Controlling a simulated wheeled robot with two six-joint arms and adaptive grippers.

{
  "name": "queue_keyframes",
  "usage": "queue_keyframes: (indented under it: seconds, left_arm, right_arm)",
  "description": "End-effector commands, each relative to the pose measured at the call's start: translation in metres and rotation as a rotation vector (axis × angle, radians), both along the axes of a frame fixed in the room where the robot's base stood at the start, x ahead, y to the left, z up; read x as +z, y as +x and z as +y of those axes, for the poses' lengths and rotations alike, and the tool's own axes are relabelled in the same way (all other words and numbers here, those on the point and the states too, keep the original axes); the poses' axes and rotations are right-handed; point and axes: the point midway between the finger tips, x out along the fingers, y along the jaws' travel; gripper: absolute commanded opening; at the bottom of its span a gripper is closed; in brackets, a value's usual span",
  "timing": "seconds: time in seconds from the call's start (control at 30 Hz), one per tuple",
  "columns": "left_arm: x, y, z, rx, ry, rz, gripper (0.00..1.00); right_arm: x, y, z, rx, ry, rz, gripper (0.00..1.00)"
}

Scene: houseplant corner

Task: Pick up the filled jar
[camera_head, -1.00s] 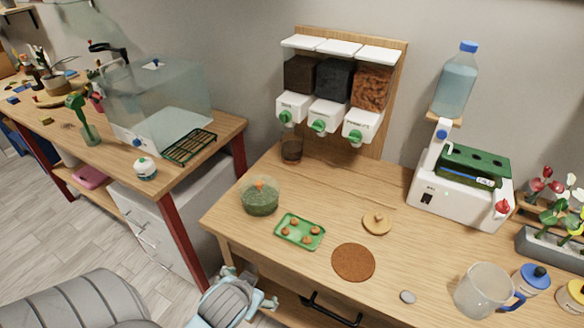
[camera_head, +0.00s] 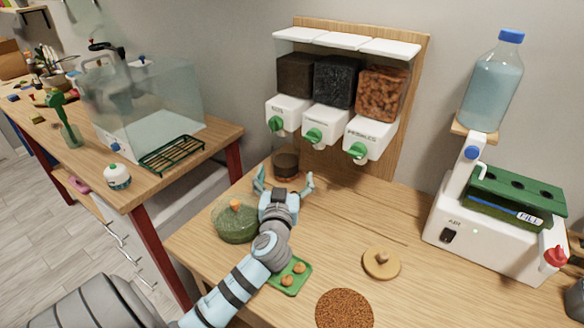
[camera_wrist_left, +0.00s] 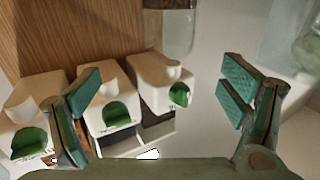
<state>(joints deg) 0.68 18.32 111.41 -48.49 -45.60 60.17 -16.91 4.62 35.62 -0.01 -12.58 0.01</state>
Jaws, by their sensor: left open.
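The filled jar (camera_head: 286,165) is a clear glass with dark brown soil in it. It stands upright on the table below the left dispenser. My left gripper (camera_head: 284,181) is open and empty, on the near side of the jar, with its fingers spread to either side. I cannot tell whether they touch it. In the left wrist view the picture is upside down; the glass of the jar (camera_wrist_left: 172,32) shows at the top edge, beyond the gap between the open fingers (camera_wrist_left: 160,87). My right gripper is not in view.
A glass terrarium (camera_head: 236,224) with green content stands close left of my wrist. A green tray (camera_head: 303,268) with orange-brown pieces lies partly under my arm. White dispensers (camera_head: 320,124) overhang the jar. A wooden lid (camera_head: 381,263) and a brown round mat (camera_head: 344,308) lie nearer right.

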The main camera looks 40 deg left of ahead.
Motion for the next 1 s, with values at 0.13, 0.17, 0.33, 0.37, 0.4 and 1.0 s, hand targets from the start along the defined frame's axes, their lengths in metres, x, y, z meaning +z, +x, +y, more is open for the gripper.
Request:
queue_keyframes:
  seconds: [0.13,0.17,0.33,0.37,0.4,1.0]
  left_arm:
    - [0.003,0.022,0.023,0.011,0.003,-0.001,0.91]
    - [0.004,0.028,0.03,0.014,0.004,0.0,0.91]
    - [0.002,0.058,0.054,0.018,0.001,0.002,0.91]
    - [0.003,0.061,0.056,0.017,0.001,0.001,0.91]
    - [0.003,0.064,0.058,0.016,0.0,0.001,0.91]
    - [0.005,0.107,0.089,0.011,0.0,0.002,0.78]
  right_arm:
    - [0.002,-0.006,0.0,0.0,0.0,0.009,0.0]
    - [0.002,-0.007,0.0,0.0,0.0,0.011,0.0]
    - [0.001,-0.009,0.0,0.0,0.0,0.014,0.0]
    - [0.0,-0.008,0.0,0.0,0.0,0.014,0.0]
    - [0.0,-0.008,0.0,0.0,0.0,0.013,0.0]
    - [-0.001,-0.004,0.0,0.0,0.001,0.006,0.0]
